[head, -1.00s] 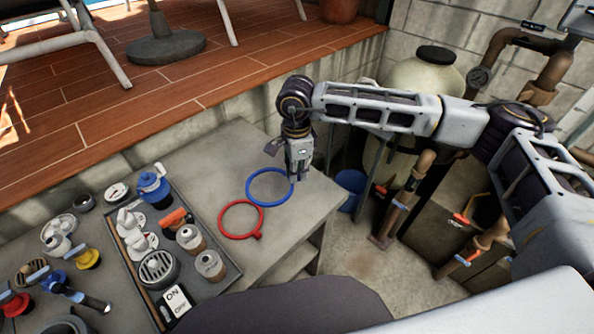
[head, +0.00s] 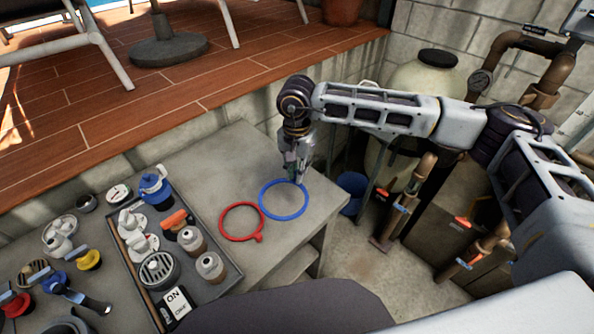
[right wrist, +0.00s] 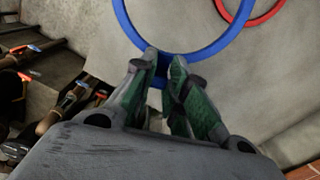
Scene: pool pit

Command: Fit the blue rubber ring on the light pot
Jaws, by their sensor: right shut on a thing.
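The blue rubber ring (head: 283,217) is at the right part of the grey bench in the head view. My right gripper (head: 299,182) is shut on its far right edge. In the right wrist view the fingertips (right wrist: 164,64) pinch the band of the blue ring (right wrist: 208,52). I cannot tell whether the ring touches the bench or is slightly above it. I cannot tell for sure which of the round fittings is the light pot. My left gripper is not in view.
A red ring (head: 224,232) lies on the bench (head: 225,160) just left of the blue ring. A dark tray (head: 226,289) of fittings lies left of it, with more fittings beyond. A blue bucket (head: 352,190) and pipes (head: 410,190) stand right of the bench.

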